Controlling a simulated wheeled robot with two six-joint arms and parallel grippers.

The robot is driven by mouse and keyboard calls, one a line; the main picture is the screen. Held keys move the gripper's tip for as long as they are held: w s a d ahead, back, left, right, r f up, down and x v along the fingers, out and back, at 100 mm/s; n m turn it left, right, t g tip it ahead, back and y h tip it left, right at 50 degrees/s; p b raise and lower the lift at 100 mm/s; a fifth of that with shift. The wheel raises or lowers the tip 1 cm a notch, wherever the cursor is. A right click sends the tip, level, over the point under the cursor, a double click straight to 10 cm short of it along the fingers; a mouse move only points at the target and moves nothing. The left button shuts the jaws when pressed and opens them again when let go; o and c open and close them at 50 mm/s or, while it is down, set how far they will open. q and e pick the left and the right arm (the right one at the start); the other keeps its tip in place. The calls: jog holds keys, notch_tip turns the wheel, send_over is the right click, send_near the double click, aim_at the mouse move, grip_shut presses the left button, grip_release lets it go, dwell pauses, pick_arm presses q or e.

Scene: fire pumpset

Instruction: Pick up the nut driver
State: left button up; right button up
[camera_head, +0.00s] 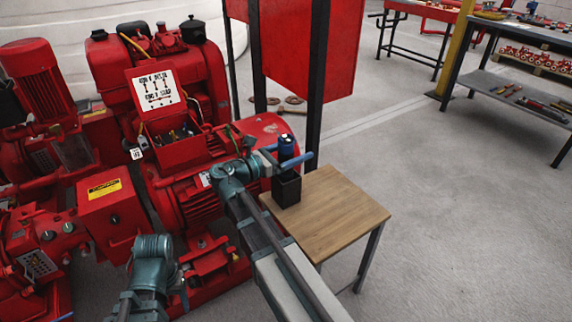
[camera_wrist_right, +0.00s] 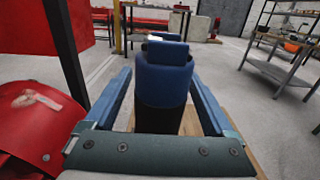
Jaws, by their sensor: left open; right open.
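The nut driver (camera_head: 287,148), with a blue top over a dark body, stands upright in a small black holder (camera_head: 287,188) on a wooden-topped table (camera_head: 335,215). My right gripper (camera_head: 287,160) is open at the driver, its two blue fingers on either side of it. In the right wrist view the driver (camera_wrist_right: 166,75) stands between the fingers, with a visible gap on each side. The right gripper's fingers also show there (camera_wrist_right: 163,95). My left gripper (camera_head: 170,285) is low at the left, near the red machine; its fingers are mostly hidden.
A large red pumpset (camera_head: 165,120) fills the left side, close to both arms. A red panel on dark posts (camera_head: 315,60) stands behind the table. Workbenches with tools (camera_head: 520,95) are at the far right. Grey floor (camera_head: 450,220) is clear right of the table.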

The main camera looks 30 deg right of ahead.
grip_shut()
dwell(0.4)
jog(key=shift+r, duration=0.1)
